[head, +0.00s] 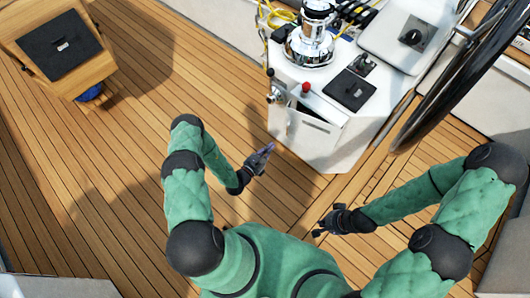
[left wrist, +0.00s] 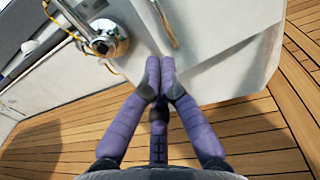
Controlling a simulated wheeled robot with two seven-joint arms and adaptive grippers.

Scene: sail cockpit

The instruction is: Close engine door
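The engine door (head: 313,122) looks like the pale panel on the front of the white console. A dark gap along its top edge suggests it stands ajar. In the left wrist view a white panel (left wrist: 235,60) fills the upper right; I cannot tell for certain that it is the door. My left gripper (head: 265,150) is in front of and below the console's left side, apart from the panel in the head view. Its purple fingertips (left wrist: 160,75) are together with nothing between them. My right gripper (head: 322,226) is lower, over the deck, and its fingers are too small to judge.
The console (head: 308,150) carries a chrome winch (head: 310,42), a red knob (head: 306,87) and a lever (head: 275,90) on its left side. A black steering wheel (head: 455,75) stands right. A wooden table (head: 92,75) is upper left. The deck (head: 120,175) between is clear.

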